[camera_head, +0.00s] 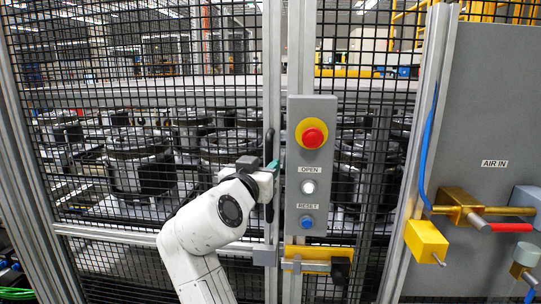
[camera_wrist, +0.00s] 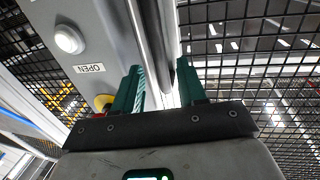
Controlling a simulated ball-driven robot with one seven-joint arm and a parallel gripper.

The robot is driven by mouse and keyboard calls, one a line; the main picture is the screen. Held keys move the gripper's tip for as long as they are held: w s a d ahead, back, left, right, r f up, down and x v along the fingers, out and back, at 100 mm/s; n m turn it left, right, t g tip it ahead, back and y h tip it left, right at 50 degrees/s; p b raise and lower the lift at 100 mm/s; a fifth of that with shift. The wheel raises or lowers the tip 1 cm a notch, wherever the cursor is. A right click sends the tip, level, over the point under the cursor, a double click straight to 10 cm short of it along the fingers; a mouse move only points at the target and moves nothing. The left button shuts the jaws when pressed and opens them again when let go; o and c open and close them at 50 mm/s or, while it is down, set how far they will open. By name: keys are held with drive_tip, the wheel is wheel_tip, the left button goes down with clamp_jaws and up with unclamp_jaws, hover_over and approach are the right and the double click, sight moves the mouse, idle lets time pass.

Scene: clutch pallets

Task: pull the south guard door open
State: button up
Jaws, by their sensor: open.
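The south guard door is a black mesh panel in a silver frame (camera_head: 272,62), and it looks closed against the post on its right. A black vertical handle (camera_head: 269,143) is on the door's right frame, partly hidden by my gripper. My gripper (camera_head: 270,167) is at the handle, about mid-height, with its teal fingers toward the frame. In the wrist view my gripper's (camera_wrist: 161,85) two fingers are apart. A dark bar and a silver profile run down toward the gap between them. I cannot tell whether the fingers touch the handle.
A grey control box (camera_head: 313,110) with a red emergency stop, white OPEN button (camera_head: 308,187) and blue RESET button is close to the right of my gripper. A yellow latch unit (camera_head: 318,260) is below it. An air panel (camera_head: 490,90) stands at right. Machinery sits behind the mesh.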

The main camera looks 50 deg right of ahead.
sight(268, 161)
drive_tip(key=shift+p+x, duration=0.55)
drive_tip(key=shift+x, duration=2)
drive_tip(key=shift+c, duration=0.4)
clamp_jaws()
